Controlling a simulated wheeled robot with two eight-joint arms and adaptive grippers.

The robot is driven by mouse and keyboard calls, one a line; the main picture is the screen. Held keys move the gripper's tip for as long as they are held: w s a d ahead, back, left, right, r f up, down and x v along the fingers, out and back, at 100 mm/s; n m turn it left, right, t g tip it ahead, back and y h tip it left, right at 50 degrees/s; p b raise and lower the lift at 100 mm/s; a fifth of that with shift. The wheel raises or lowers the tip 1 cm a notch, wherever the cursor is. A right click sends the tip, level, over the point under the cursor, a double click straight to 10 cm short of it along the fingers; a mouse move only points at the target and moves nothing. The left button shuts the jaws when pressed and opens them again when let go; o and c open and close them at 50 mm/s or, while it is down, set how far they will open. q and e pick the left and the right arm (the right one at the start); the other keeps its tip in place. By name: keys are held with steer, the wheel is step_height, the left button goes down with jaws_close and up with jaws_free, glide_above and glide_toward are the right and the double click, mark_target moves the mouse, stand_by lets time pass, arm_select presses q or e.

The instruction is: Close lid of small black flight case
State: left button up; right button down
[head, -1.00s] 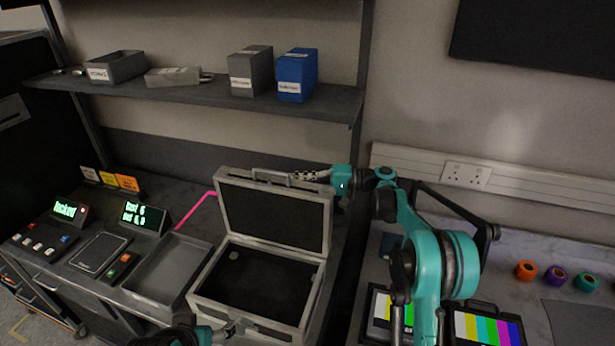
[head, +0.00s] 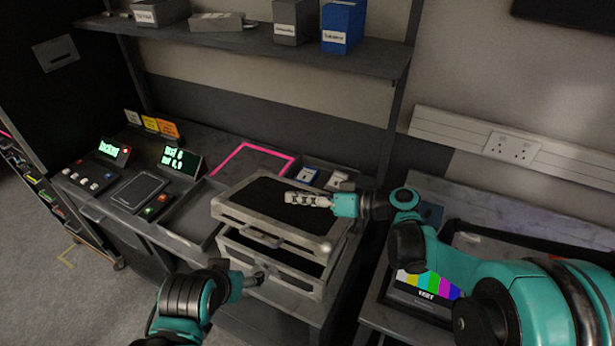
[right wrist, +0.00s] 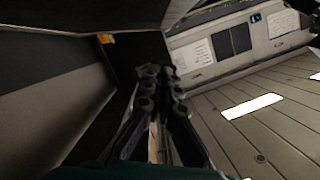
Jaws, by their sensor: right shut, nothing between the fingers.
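The small black flight case (head: 270,268) stands on the bench with grey metal edging. Its lid (head: 262,207) is swung down over the base and partly open, with a dark gap at the front between lid and base. My right gripper (head: 290,198) is shut and empty, lying over the lid's top from the right; whether it touches the lid is unclear. In the right wrist view the closed fingers (right wrist: 160,80) show with nothing between them. My left gripper (head: 258,281) is at the front wall of the case base, low; its finger opening is not clear.
A grey tray (head: 188,218) and a control panel with green displays (head: 182,162) lie left of the case. A pink-outlined area (head: 255,160) and small trays are behind it. A shelf (head: 250,48) with boxes hangs above. A colour-bar monitor (head: 430,285) is at right.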

mark_target(284, 247)
steer(key=s+a+f+n+b, duration=0.1)
steer(key=s+f+b, duration=0.1)
steer(key=f, duration=0.1)
steer(key=s+a+f+n+t+b, duration=0.1)
steer(key=s+f+n+b, duration=0.1)
steer(key=f, duration=0.2)
steer(key=s+a+f+n+b, duration=0.1)
steer(key=s+f+b, duration=0.1)
steer(key=s+f, duration=0.1)
steer(key=shift+f+h+b, duration=0.35)
steer(key=shift+h, duration=0.05)
steer(key=shift+s+f+b, duration=0.15)
steer(key=shift+f+b, duration=0.35)
steer(key=shift+f, duration=0.2)
steer(key=shift+s+f, duration=0.15)
steer(key=shift+s, duration=0.1)
